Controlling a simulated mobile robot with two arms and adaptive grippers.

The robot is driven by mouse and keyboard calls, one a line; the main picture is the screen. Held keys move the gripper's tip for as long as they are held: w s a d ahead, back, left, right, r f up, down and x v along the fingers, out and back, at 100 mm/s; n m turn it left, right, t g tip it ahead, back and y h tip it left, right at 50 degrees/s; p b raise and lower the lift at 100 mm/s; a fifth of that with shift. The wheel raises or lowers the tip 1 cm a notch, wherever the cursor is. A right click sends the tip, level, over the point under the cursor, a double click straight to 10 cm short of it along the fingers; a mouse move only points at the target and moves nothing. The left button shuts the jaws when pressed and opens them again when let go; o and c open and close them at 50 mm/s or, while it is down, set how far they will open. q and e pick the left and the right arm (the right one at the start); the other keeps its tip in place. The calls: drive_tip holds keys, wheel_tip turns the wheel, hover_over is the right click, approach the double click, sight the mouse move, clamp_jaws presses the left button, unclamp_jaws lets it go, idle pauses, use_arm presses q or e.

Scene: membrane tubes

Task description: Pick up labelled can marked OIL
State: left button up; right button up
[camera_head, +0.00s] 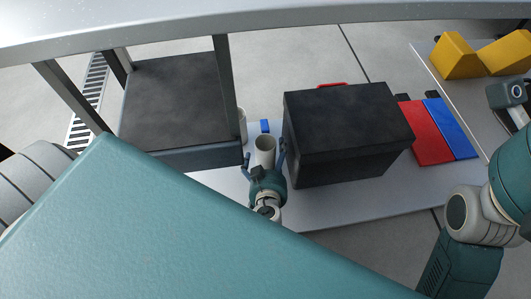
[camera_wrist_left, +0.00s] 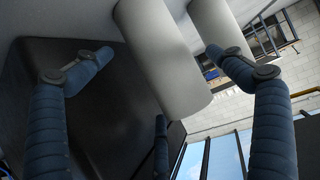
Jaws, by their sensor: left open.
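A plain white can (camera_head: 265,150) stands on the light grey surface, between the black box and the dark-topped stand. A second white can (camera_head: 242,125) stands a little behind it to the left, partly hidden by the stand. No marking such as OIL can be read on either. My left gripper (camera_head: 264,160) is open, with a finger on each side of the nearer can. In the left wrist view the nearer can (camera_wrist_left: 165,60) shows between the spread blue fingers, and the other can (camera_wrist_left: 217,27) is beyond it. I cannot tell whether the fingers touch it.
A black box (camera_head: 345,130) stands close to the right of the left gripper, with a red item (camera_head: 332,85) behind it. A dark-topped stand (camera_head: 175,100) is close on the left. A small blue block (camera_head: 265,126) is behind the can. Red (camera_head: 425,132) and blue (camera_head: 450,128) panels lie at the right.

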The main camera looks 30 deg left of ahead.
sight(270, 147)
use_arm(q)
drive_tip(key=x, duration=0.3)
drive_tip(key=shift+w+f+b, duration=0.1)
drive_tip(key=shift+f+b, duration=0.1)
drive_tip(key=shift+b, duration=0.2)
drive_tip(key=shift+c, duration=0.5)
drive_tip(key=c, duration=1.2)
drive_tip(key=shift+r, duration=0.25)
